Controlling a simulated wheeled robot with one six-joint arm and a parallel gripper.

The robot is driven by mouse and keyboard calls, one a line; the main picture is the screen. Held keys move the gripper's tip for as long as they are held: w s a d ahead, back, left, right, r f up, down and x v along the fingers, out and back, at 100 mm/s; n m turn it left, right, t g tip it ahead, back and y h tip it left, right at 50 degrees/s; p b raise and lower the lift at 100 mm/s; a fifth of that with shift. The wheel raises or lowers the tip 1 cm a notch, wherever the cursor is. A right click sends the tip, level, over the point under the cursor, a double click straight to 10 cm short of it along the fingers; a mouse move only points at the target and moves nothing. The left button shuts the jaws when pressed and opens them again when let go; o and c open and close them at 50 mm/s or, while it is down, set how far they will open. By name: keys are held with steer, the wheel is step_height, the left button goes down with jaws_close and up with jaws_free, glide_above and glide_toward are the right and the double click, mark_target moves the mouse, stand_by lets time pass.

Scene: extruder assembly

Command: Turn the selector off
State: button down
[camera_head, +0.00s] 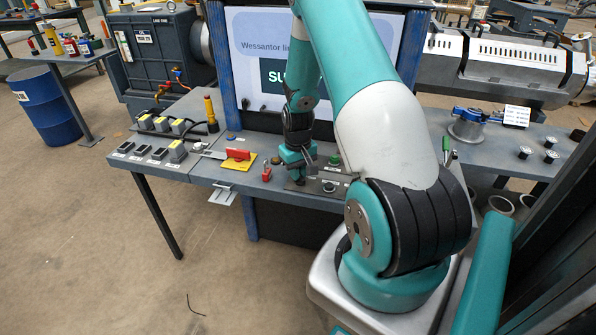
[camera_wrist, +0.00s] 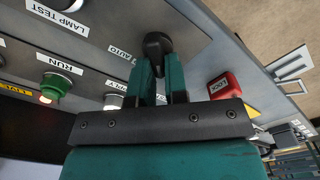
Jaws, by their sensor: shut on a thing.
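The selector is a black knob (camera_wrist: 157,45) on a grey plate in the wrist view. My gripper (camera_wrist: 160,70) has its two teal fingers closed on the knob, one on each side. A label reading AUTO (camera_wrist: 120,53) lies left of the knob. Another label close to the fingers is partly hidden, so I cannot read the selector's full scale or its exact position. In the head view my gripper (camera_head: 298,172) is down at the console panel (camera_head: 215,172), and the knob is hard to make out there.
A green RUN button (camera_wrist: 55,87) and a LAMP TEST button are left of the fingers in the wrist view. A red LOCK part (camera_wrist: 223,86) is close on the right. In the head view a red-and-yellow switch (camera_head: 237,155) and a screen (camera_head: 262,55) stand near my arm.

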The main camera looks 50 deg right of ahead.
steer(key=c, duration=1.1)
jaws_free()
steer(key=shift+c, duration=0.2)
step_height(320, 180, up, 17)
steer(key=shift+r+p, duration=0.2)
steer(key=shift+p, duration=0.2)
steer(key=a+r+n+y+p, duration=0.1)
steer(key=a+r+n, duration=0.1)
steer(key=a+r, duration=0.35)
steer(key=a+r+n+t+p, duration=0.1)
steer(key=a+r, duration=0.1)
steer(key=a, duration=0.6)
steer(key=a+r+n+y+p, duration=0.1)
steer(key=a+r+n, duration=0.15)
steer(key=a, duration=0.45)
steer(key=s+a+r+n+p, duration=0.1)
steer(key=s+a+r+n, duration=0.1)
steer(key=s+a, duration=0.3)
steer(key=s+a+r+n+y+p, duration=0.1)
steer(key=s+a+r+n, duration=0.1)
steer(key=s+a, duration=0.4)
steer(key=s+a+r+n+g+y+p, duration=0.1)
steer(key=s+a+r+n, duration=0.1)
steer(key=s+a+r, duration=0.2)
steer(key=s+a, duration=0.1)
steer(key=a, duration=0.2)
steer(key=shift+s+a+r, duration=0.25)
steer(key=shift+r, duration=0.05)
